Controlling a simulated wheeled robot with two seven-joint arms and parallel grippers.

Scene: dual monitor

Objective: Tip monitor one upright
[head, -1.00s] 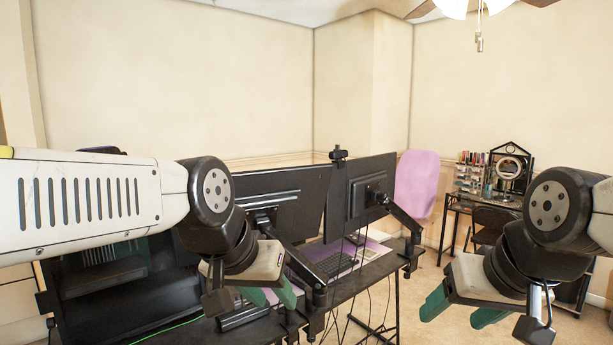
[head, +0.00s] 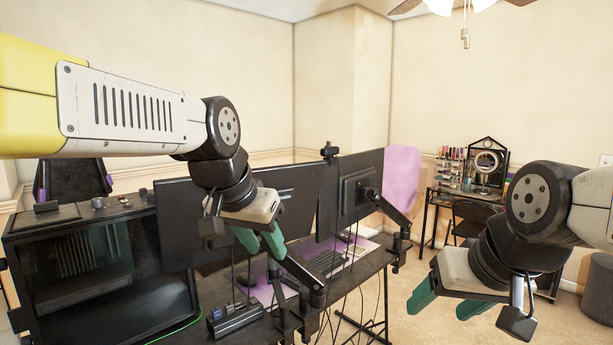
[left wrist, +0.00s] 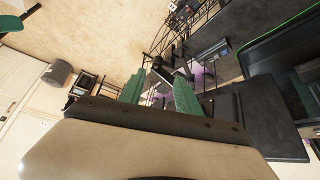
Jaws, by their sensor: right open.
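Two black monitors stand on the desk with their backs to me. The left monitor (head: 292,182) is partly hidden behind my left arm, and its lean is hard to judge. The right monitor (head: 340,208) is held on a black arm mount. I cannot tell which one is monitor one. My left gripper (head: 260,241) is in front of the left monitor's back, its green fingers apart and empty; they also show in the left wrist view (left wrist: 159,91). A dark flat panel (left wrist: 262,120) right of them may be that monitor. My right gripper (head: 449,302) is open and empty, right of the desk.
A black computer case (head: 60,222) stands at the desk's left. A keyboard (head: 328,262) and a black box (head: 235,320) are on the desk, with cables hanging down at its near edge. A vanity table (head: 455,198) and pink chair (head: 403,178) are behind.

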